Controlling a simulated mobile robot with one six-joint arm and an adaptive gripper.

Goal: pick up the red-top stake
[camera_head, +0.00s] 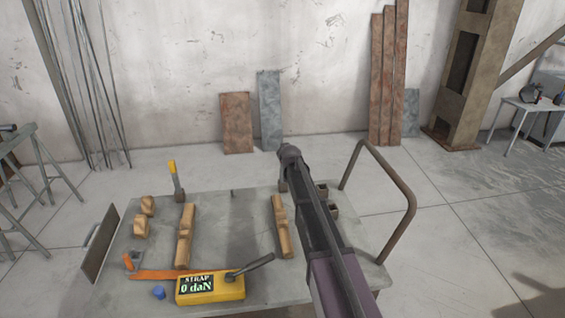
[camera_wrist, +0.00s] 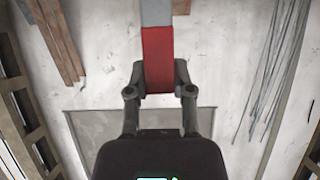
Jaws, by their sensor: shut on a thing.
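The red-top stake (camera_wrist: 158,50) shows in the wrist view as a flat bar, red at the end by my gripper and grey beyond, running out of the picture's top edge. My gripper (camera_wrist: 160,88) is shut on the red part, with one finger on each side. In the head view my arm reaches from the lower right over the table (camera_head: 240,215), and my gripper (camera_head: 290,152) is at its far end. The red top is hidden there, and I cannot tell whether the stake's lower end touches anything.
A yellow-topped stake (camera_head: 174,174) stands at the table's far left. Wooden pieces (camera_head: 185,237) and a yellow strap gauge (camera_head: 210,289) reading 0 daN lie on the table. A bent rail (camera_head: 402,218) rises at its right end. Boards (camera_head: 237,123) lean on the wall.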

